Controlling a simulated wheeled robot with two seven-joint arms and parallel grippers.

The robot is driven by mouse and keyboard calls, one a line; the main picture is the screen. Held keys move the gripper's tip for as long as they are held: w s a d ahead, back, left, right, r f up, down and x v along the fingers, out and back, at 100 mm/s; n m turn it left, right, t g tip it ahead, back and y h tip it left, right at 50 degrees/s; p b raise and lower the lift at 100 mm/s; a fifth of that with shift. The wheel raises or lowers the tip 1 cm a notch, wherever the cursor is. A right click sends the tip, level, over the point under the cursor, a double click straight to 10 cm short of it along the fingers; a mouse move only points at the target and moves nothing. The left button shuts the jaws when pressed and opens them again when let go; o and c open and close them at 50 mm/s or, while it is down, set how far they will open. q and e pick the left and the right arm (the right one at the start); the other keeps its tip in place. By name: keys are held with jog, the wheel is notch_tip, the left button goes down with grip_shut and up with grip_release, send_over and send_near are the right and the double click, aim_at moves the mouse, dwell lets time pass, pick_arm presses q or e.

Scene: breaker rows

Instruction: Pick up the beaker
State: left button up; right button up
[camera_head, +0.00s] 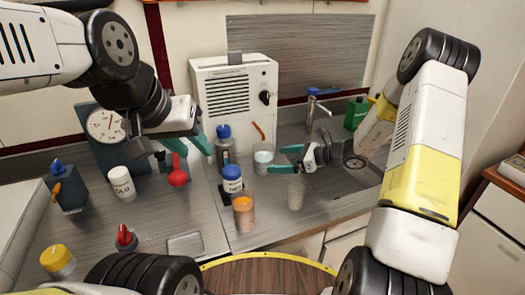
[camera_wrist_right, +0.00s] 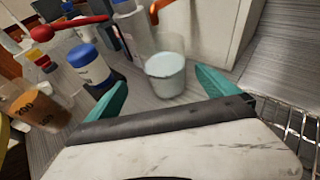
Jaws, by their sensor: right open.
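A clear beaker (camera_head: 263,160) with pale liquid stands upright on the metal counter, in front of the white box. It also shows in the right wrist view (camera_wrist_right: 165,78), ahead of and between the fingertips. My right gripper (camera_head: 273,160) is open and points left at this beaker, its teal fingers just short of or beside it; I cannot tell whether they touch. A second vessel with orange liquid (camera_head: 243,214) and a clear, empty-looking one (camera_head: 296,195) stand nearer the front. My left gripper (camera_head: 176,160) is open and empty above the counter, near a red object (camera_head: 177,172).
A blue-capped white bottle (camera_head: 232,180) and a taller blue-capped bottle (camera_head: 224,146) stand left of the beaker. The white box (camera_head: 234,95) is behind it. A sink (camera_head: 354,162) and tap (camera_head: 313,105) lie to the right. A white GLU bottle (camera_head: 121,182) stands left.

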aim_at(264, 161)
jog(key=shift+w+a+f, duration=0.2)
jog(key=shift+w+f, duration=0.05)
jog(key=shift+f, duration=0.1)
jog(key=shift+x, duration=0.9)
jog(key=x, duration=0.5)
jog(key=shift+w+f, duration=0.4)
jog(key=c, duration=1.7)
jog(key=shift+c, duration=0.5)
jog(key=shift+r, duration=0.2)
jog(key=shift+c, duration=0.2)
